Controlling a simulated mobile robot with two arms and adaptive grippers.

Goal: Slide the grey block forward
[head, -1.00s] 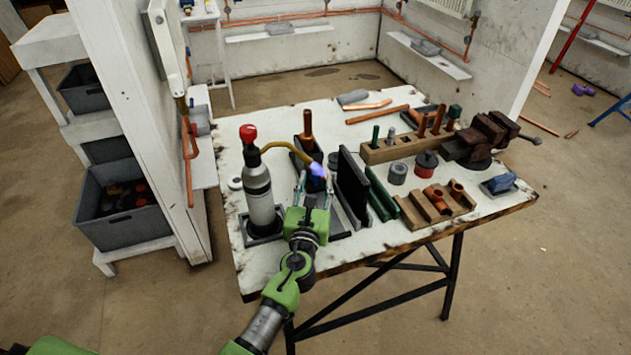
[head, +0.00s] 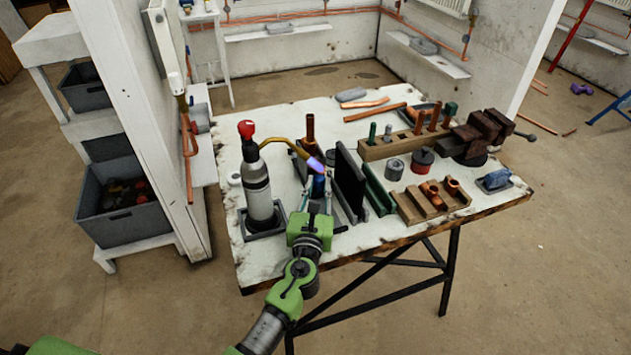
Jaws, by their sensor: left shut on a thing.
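My left gripper (head: 317,197) is over the front of the white bench, between the torch and an upright dark board. Its fingers are shut around a narrow blue thing (head: 318,187), partly hidden by the fingers. The likeliest grey block is the dark grey one (head: 299,158) behind the torch's neck, beside a standing copper tube (head: 310,130); I cannot tell for certain. Its lower part is hidden by the torch and gripper. The upright dark board (head: 350,182) is close to the right finger. My right gripper is not in view.
A torch (head: 257,188) with a red knob stands left of the gripper, its bluish flame (head: 315,163) just above the fingers. A green bar (head: 378,190), a wooden rack (head: 405,145), copper fittings (head: 432,196) and a vise (head: 480,135) crowd the right. The bench (head: 290,262) has a burnt front edge.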

